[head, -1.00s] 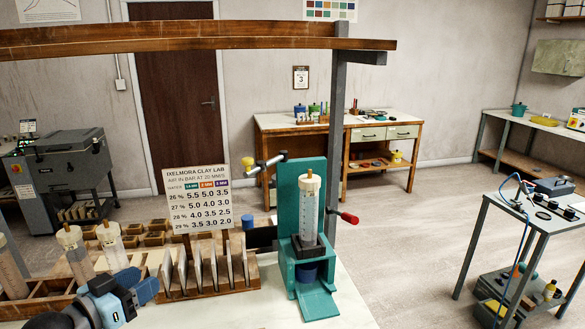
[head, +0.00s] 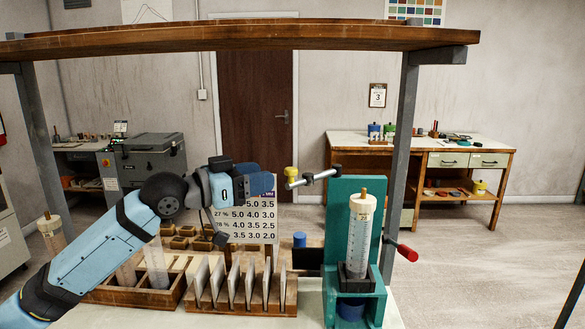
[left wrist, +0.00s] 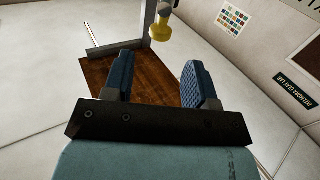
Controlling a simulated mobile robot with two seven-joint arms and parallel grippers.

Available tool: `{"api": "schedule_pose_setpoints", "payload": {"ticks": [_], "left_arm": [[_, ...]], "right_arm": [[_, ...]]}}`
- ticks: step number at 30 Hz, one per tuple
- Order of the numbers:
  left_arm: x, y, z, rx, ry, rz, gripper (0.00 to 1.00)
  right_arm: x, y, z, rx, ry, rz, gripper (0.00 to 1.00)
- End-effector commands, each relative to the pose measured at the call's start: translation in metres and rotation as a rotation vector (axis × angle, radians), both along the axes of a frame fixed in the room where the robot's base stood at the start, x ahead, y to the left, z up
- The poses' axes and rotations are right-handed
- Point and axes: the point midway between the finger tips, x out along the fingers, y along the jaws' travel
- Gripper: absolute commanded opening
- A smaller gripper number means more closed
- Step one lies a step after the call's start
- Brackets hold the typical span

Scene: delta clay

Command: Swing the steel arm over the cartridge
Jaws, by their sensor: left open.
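The steel arm (head: 314,178) is a short silver bar with a yellow knob (head: 291,172) at its left end. It sticks out to the left from the top of the teal press (head: 340,205). The clear cartridge (head: 359,238), with a cream cap, stands upright in the press, to the right of the bar. My left gripper (head: 266,184) is open and empty, just left of the yellow knob and apart from it. In the left wrist view, the knob (left wrist: 161,30) shows beyond the gap between the blue fingers (left wrist: 159,78). My right gripper is not in view.
A wooden beam (head: 240,40) on grey posts spans above the bench. A number chart (head: 262,222) stands behind my gripper. A wooden rack (head: 240,300) of upright plates is below it. A red-ended handle (head: 406,252) sticks out right of the press.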

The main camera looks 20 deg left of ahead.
Motion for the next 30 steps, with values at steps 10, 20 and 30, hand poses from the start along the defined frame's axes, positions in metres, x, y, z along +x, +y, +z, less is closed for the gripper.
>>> {"api": "schedule_pose_setpoints", "payload": {"ticks": [10,20,30], "left_arm": [[0.048,-0.042,0.001,-0.001,0.0,0.0,0.52],[0.058,-0.051,-0.001,0.001,-0.001,0.001,0.52],[0.057,-0.05,-0.001,0.001,-0.001,0.001,0.06]], "right_arm": [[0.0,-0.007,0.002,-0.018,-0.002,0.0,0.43],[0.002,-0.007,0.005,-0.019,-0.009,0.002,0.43],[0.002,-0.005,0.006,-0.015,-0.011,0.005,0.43]]}}
